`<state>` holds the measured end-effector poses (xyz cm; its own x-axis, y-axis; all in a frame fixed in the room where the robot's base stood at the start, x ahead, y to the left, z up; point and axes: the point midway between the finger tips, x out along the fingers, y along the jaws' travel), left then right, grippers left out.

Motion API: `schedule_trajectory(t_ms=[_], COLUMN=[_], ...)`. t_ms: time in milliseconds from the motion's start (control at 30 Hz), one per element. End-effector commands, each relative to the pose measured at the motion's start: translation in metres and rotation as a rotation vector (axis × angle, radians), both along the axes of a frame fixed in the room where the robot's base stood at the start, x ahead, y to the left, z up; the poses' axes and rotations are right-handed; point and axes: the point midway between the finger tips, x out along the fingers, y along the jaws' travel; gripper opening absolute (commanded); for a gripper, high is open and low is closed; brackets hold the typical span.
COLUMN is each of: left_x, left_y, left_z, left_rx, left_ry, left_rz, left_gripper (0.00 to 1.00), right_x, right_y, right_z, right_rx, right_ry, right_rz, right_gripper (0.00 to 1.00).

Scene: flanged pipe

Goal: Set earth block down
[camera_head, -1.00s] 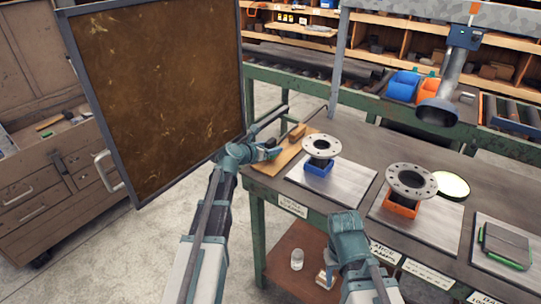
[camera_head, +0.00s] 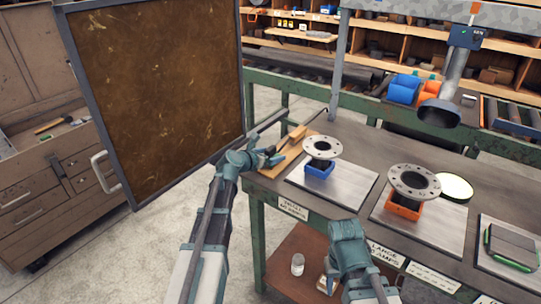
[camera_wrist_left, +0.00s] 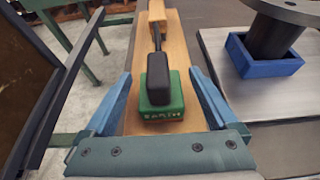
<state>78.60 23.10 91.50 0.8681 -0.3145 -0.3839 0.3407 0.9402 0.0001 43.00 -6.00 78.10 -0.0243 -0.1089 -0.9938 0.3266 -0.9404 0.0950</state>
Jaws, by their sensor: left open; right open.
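A green block with a black upper part (camera_wrist_left: 160,95) rests on a wooden board (camera_wrist_left: 133,110) in the left wrist view; I take it for the earth block. My left gripper (camera_wrist_left: 160,82) is open, one blue finger on each side of the block with gaps between. In the head view my left gripper (camera_head: 270,158) is at the board (camera_head: 268,172) on the bench's left end. My right gripper (camera_head: 350,262) is in front of the bench; its fingertips are hidden.
A flanged pipe on a blue support (camera_head: 320,168) stands just right of the board. A second flange (camera_head: 413,181) sits on an orange support. A dark framed panel (camera_head: 155,95) stands left of my left arm. A green-edged dark item (camera_head: 512,245) lies at far right.

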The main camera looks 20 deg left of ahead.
Motion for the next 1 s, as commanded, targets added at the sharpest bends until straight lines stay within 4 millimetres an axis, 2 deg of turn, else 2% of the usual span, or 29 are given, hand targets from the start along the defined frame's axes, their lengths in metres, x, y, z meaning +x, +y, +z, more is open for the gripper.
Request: schedule_trajectory(t_ms=[167,500,700,1000], left_x=[-0.004,-0.064,-0.091,-0.104], left_y=[0.001,0.022,0.032,0.038], left_z=[0.006,0.033,0.044,0.049], left_rx=[0.0,0.0,-0.001,-0.001], left_ry=[0.0,-0.001,-0.001,-0.001], left_rz=[0.001,0.002,0.001,-0.001], left_gripper=[0.92,0.92,0.92,0.92], right_x=[0.0,0.0,0.0,0.0], right_y=[0.0,0.0,0.0,0.0], right_z=[0.006,0.033,0.044,0.048], right_rx=[0.0,0.0,0.0,0.0], right_ry=[0.0,0.0,0.0,0.0], right_rz=[0.0,0.0,-0.001,-0.001], right_gripper=[0.5,0.5,0.5,0.5])
